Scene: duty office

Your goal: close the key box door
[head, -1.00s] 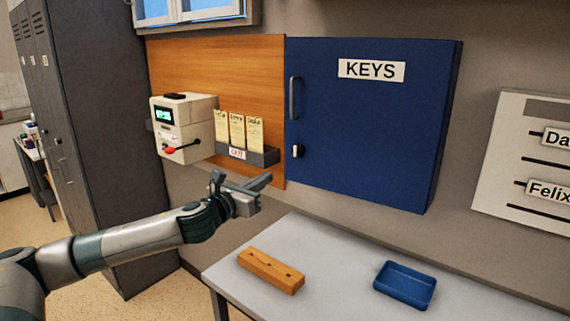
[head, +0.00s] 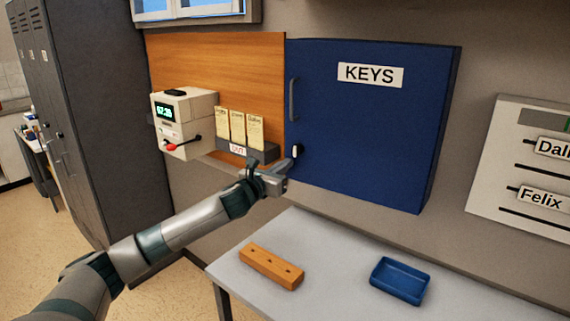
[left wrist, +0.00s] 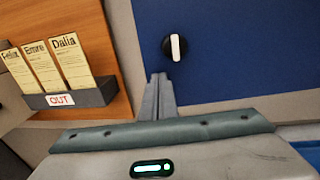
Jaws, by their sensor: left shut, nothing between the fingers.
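The blue key box (head: 365,135) hangs on the wall with its KEYS door lying flat against it, with no gap that I can see. The door has a dark vertical handle (head: 293,99) and a black knob with a white bar (head: 296,151) at its left edge. In the left wrist view the knob (left wrist: 174,47) has its white bar near upright. My left gripper (head: 292,160) is shut and empty, its fingertips just below the knob. In the left wrist view the shut fingers (left wrist: 160,80) point up toward the knob, apart from it. My right gripper is not in view.
Left of the box are a card rack marked OUT (head: 247,152) and a time clock (head: 184,122). Below is a grey table (head: 330,262) with a wooden block (head: 271,266) and a blue tray (head: 400,281). A name board (head: 520,180) hangs at right.

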